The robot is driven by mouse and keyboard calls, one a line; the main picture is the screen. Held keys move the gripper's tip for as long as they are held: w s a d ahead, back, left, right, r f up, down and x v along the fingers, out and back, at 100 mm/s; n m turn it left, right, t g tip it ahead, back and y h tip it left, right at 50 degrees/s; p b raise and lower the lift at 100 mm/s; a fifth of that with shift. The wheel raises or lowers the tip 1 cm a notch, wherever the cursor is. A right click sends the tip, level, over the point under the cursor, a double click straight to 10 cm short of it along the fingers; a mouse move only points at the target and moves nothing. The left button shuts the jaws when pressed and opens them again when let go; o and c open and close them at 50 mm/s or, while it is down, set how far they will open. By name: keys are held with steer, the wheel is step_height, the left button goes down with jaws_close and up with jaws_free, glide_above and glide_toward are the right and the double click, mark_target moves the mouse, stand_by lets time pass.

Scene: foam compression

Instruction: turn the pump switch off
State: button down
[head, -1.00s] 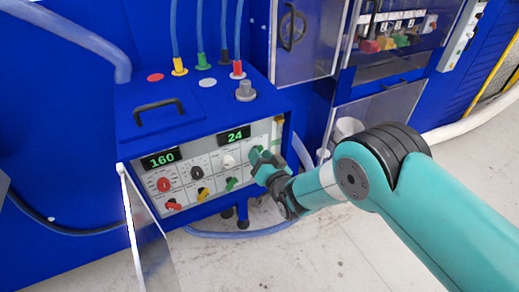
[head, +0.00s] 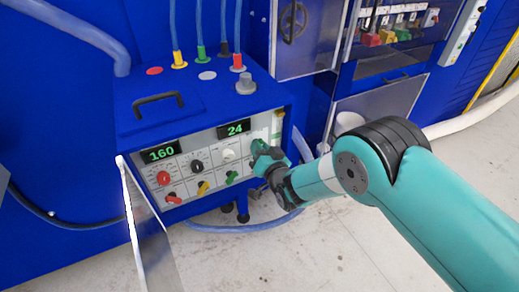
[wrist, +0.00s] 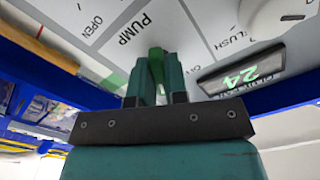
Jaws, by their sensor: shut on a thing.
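The green pump switch (wrist: 156,62) sits on the light panel by the printed word PUMP in the wrist view. My gripper (wrist: 152,85) is shut on it, one finger on each side, and the handle's end shows between the fingertips. In the head view my gripper (head: 262,152) reaches from the right to the right part of the control panel (head: 262,131), below and right of the display reading 24 (head: 234,129). There the fingers hide most of the switch, so its exact angle is hard to tell.
Red, black and white knobs, with red, yellow and green handles (head: 232,177) below, fill the panel left of my gripper. An open flap (head: 147,225) hangs at the panel's left. A blue hose (head: 245,228) runs underneath. The floor in front is clear.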

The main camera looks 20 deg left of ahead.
steer(key=shift+f+n+b, duration=0.2)
steer(key=shift+n+b, duration=0.7)
steer(key=shift+b, duration=0.35)
steer(key=n+b, duration=0.3)
steer(key=b, duration=0.1)
steer(key=shift+n, duration=0.3)
steer(key=n+b, duration=0.4)
steer(key=b, duration=0.1)
steer(key=shift+r+n+b, duration=0.2)
steer(key=shift+n+b, duration=0.8)
steer(key=shift+b, duration=0.3)
steer(key=c, duration=1.1)
jaws_free()
steer(key=shift+r, duration=0.1)
steer(key=shift+c, duration=0.2)
